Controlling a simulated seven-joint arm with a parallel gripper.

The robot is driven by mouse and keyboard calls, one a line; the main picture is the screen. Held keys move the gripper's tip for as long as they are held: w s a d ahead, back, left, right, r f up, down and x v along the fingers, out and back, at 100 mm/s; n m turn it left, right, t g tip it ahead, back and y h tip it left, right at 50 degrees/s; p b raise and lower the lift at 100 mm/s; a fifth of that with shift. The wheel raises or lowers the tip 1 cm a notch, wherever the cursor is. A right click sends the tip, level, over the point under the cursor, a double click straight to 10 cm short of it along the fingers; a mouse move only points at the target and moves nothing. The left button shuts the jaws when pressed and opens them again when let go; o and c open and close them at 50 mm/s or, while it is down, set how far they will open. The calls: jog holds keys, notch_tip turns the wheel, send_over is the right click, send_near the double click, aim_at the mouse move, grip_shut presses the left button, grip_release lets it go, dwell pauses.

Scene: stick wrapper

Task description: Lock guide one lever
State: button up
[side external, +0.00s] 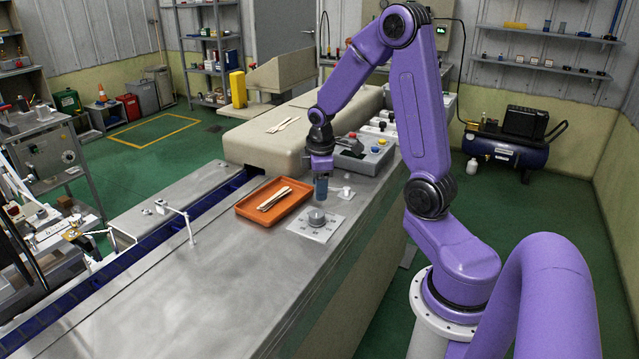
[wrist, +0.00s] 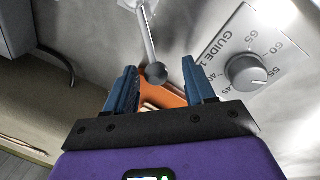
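The guide one lever is a grey rod with a dark ball end (wrist: 155,73) in the wrist view, coming from a pale mount at the top. In the side view a small white fitting (side external: 345,192), apparently its mount, stands on the bench right of my gripper (side external: 320,190). My gripper (wrist: 159,66) points down with its blue fingers apart. The ball appears between the fingertips; neither finger visibly touches it, and its depth is unclear. The guide one dial (wrist: 246,71) lies right of the fingers; it also shows in the side view (side external: 317,217).
An orange tray (side external: 247,208) with pale sticks lies left of my gripper, its edge (wrist: 172,99) beneath the fingers in the wrist view. A control box (side external: 358,161) with coloured buttons stands behind. A thin post (side external: 186,218) rises further left. The near bench is clear.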

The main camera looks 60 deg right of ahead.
notch_tip(320, 180, up, 17)
jog(key=s+a, duration=0.1)
jog(key=a, duration=0.1)
jog(key=shift+s+a, duration=0.15)
jog(key=shift+s, duration=0.15)
dwell(0.4)
jog(key=s+a+f+n+y, duration=0.1)
jog(key=s+a+f, duration=0.2)
jog(key=a, duration=0.5)
jog(key=s+a+f+n, duration=0.2)
jog(key=s+a, duration=0.1)
jog(key=a, duration=0.5)
jog(key=s+a+f+n, duration=0.1)
jog(key=s+a+f, duration=0.1)
jog(key=s, duration=0.5)
jog(key=s+a+f+n, duration=0.1)
jog(key=s+a+f, duration=0.2)
jog(key=s, duration=0.4)
jog(key=shift+a+f+g+y, duration=0.15)
jog(key=shift+a+g+y, duration=0.25)
